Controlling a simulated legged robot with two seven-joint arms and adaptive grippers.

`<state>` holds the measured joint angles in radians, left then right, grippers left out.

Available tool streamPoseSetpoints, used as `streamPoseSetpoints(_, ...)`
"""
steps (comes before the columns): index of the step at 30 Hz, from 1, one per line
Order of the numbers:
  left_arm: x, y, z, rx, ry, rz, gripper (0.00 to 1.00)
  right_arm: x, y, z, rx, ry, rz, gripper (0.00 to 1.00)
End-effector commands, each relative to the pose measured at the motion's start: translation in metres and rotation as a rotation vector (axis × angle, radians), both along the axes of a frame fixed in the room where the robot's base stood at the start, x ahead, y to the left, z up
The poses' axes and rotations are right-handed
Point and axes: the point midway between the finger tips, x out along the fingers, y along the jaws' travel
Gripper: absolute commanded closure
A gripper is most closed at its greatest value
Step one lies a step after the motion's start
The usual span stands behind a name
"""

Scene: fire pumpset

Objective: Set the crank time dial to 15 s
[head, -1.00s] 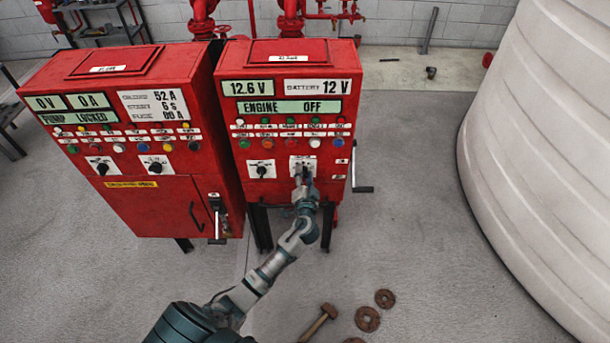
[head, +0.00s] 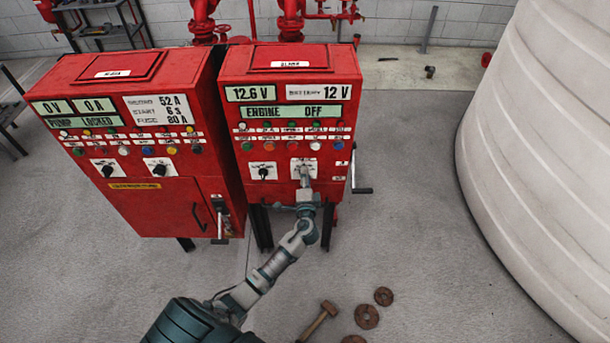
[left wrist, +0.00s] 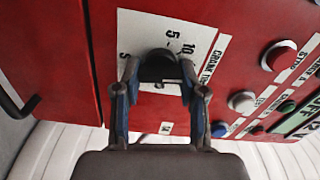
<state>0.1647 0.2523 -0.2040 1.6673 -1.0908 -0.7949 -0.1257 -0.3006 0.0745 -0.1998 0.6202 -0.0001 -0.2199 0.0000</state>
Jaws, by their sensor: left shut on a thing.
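The crank time dial is a black knob (left wrist: 158,62) on a white plate (left wrist: 195,36) with printed numbers, 5 and 10 among them; the label beside it is partly readable. In the head view its white plate (head: 304,165) is at the lower right of the right red cabinet. My left gripper (left wrist: 160,78) is shut on the knob, one finger on each side; in the head view it also reaches the plate (head: 305,177). The fingers hide part of the scale, and I cannot tell which value the knob points to. My right gripper is not in view.
The right cabinet (head: 342,93) shows ENGINE OFF and has rows of buttons. A second dial (head: 263,171) is left of my gripper. The left red cabinet (head: 130,215) stands close by. A white tank (head: 540,150) fills the right side. A hammer-like tool (head: 317,322) lies on the floor.

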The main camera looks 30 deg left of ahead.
Motion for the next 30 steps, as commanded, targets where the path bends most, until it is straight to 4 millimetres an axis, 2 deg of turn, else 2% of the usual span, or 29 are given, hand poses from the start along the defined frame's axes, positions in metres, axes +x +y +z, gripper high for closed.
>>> streamPoseSetpoints(10,-0.0010,-0.0010,-0.0054,0.112,0.079,-0.001,0.94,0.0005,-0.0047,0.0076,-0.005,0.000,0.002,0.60)
streamPoseSetpoints(25,-0.0014,-0.0010,-0.0071,0.127,0.091,-0.001,0.94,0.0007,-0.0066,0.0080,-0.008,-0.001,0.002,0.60)
streamPoseSetpoints(26,-0.0014,-0.0010,-0.0072,0.127,0.091,-0.001,0.54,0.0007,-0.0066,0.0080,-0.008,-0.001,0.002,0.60)
streamPoseSetpoints(28,-0.0014,-0.0009,-0.0070,0.127,0.091,-0.001,0.36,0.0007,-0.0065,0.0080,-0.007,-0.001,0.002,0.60)
streamPoseSetpoints(30,-0.0012,-0.0007,-0.0060,0.128,0.089,-0.001,0.33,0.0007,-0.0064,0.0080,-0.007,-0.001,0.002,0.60)
